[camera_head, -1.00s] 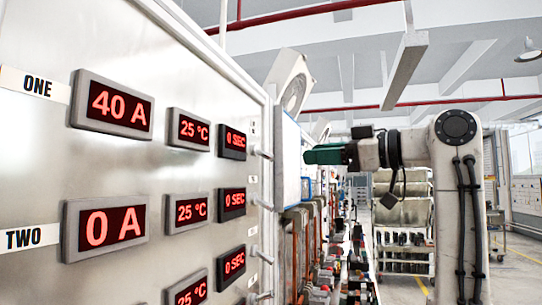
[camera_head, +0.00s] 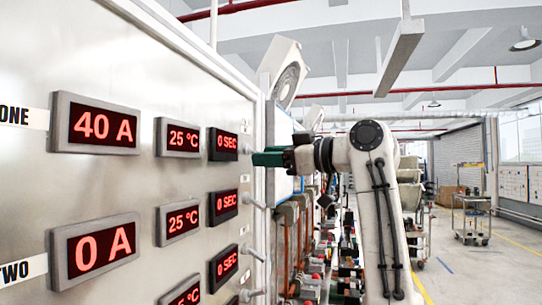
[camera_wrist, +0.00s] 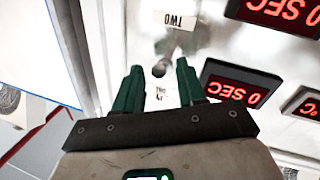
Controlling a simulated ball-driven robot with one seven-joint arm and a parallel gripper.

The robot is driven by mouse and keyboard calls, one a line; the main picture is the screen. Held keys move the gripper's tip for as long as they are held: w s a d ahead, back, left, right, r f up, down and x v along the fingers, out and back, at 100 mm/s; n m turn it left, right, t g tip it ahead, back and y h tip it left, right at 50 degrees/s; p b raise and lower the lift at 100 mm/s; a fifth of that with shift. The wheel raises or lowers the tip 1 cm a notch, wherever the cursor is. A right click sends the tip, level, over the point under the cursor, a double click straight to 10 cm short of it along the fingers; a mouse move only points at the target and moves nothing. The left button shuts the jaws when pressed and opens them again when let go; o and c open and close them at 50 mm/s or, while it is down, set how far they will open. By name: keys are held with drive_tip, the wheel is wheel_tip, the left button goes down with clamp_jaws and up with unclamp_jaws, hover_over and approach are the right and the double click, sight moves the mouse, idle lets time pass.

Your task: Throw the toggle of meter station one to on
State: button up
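Meter station one is the top row, with a 40 A display (camera_head: 97,126). My gripper (camera_head: 262,158) is at the panel's right edge, level with row one. In the wrist view my gripper (camera_wrist: 158,68) is open, with green fingers on either side of the toggle's tip; no contact shows. In the head view the fingers largely hide this toggle. On or off cannot be told.
The toggle of station two (camera_head: 254,201) sticks out below, with more toggles under it. Station two's display (camera_head: 95,250) reads 0 A. A box with a round fan (camera_head: 287,75) stands beyond the panel's edge. Open floor lies at the right, with a cart (camera_head: 472,215).

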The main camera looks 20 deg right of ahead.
clamp_jaws()
idle(0.3)
drive_tip(key=shift+w+a+r+n+g+h, duration=0.1)
drive_tip(key=shift+r+n+g+h, duration=0.25)
drive_tip(key=shift+r+g+h, duration=0.9)
drive_tip(key=shift+w+a+r+n+g+h, duration=0.1)
drive_tip(key=shift+r+n+g+h, duration=0.25)
drive_tip(key=shift+r+g+h, duration=0.9)
drive_tip(key=shift+w+a+f+g+h, duration=0.1)
drive_tip(key=shift+a+g+h, duration=0.1)
drive_tip(key=shift+g+h, duration=0.85)
drive_tip(key=shift+o, duration=0.4)
unclamp_jaws()
